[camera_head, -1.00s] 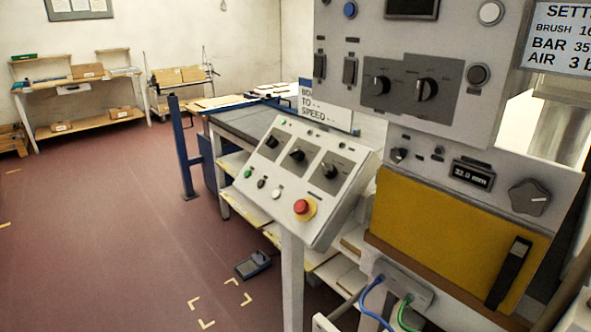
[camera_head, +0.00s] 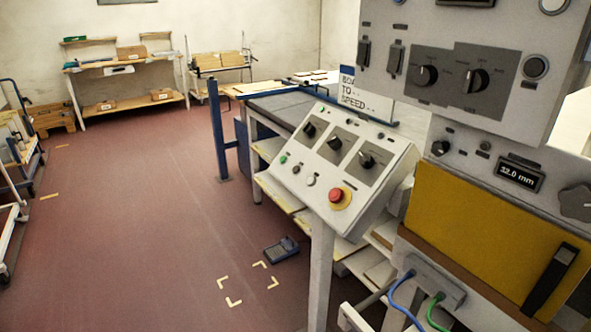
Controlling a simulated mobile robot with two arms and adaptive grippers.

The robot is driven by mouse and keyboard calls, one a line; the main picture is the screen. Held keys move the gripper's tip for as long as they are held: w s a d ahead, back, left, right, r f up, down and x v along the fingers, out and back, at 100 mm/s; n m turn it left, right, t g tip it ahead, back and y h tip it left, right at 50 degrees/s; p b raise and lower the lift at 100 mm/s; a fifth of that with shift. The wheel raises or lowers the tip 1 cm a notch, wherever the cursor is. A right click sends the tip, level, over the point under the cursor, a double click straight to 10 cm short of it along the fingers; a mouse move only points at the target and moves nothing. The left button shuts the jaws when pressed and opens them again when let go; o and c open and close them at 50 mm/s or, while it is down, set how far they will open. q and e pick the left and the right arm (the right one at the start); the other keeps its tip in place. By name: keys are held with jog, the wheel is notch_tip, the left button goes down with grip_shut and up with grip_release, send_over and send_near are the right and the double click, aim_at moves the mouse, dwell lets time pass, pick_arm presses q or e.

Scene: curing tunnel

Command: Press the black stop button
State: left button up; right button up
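A slanted grey control console (camera_head: 343,175) stands on a post right of the middle. Along its lower edge sit a green button (camera_head: 284,159), a small black button (camera_head: 296,169), a white button (camera_head: 311,180) and a red mushroom button (camera_head: 338,197) on a yellow base. Three black rotary knobs are above them. Another black round button (camera_head: 536,67) is on the upright grey panel (camera_head: 440,50) at the upper right. Labels beside the buttons are too small to read. Neither of my grippers shows in the head view.
A yellow-fronted machine (camera_head: 480,222) with blue and green cables stands at the right. A blue post (camera_head: 218,130) and a long conveyor table (camera_head: 265,107) are behind the console. A foot pedal (camera_head: 281,250) lies on the floor. The red floor at left is mostly clear.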

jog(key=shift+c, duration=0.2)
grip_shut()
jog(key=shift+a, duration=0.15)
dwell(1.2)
